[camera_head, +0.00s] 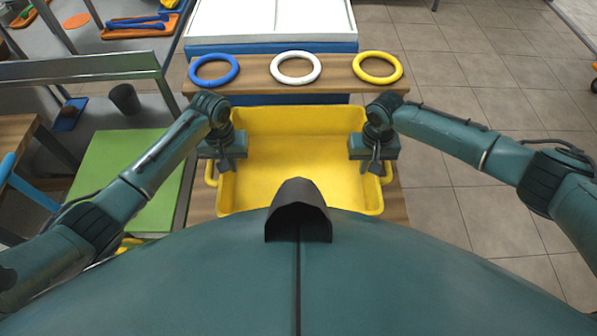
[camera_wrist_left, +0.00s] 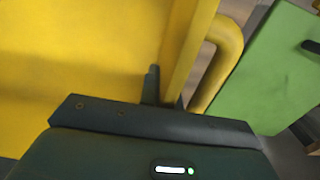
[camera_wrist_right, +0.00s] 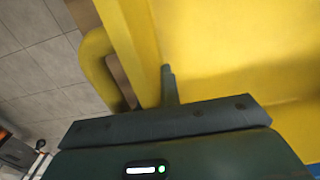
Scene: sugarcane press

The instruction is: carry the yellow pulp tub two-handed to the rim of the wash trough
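The yellow pulp tub (camera_head: 285,165) is upright and looks empty, right in front of my body in the head view. Its handles stick out at its left and right sides. My left gripper (camera_head: 226,160) is at the left wall, with one finger inside the tub in the left wrist view (camera_wrist_left: 165,90); it looks shut on the wall beside the handle. My right gripper (camera_head: 375,160) is likewise at the right wall, and the right wrist view (camera_wrist_right: 153,92) shows a finger inside. The outer fingers are mostly hidden. I cannot tell for sure which thing is the wash trough.
A wooden board with a blue ring (camera_head: 214,70), a white ring (camera_head: 296,67) and a yellow ring (camera_head: 377,68) lies beyond the tub. A white-topped blue unit (camera_head: 270,20) stands behind it. A green board (camera_head: 130,170) is at left. Tiled floor (camera_head: 480,120) at right is free.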

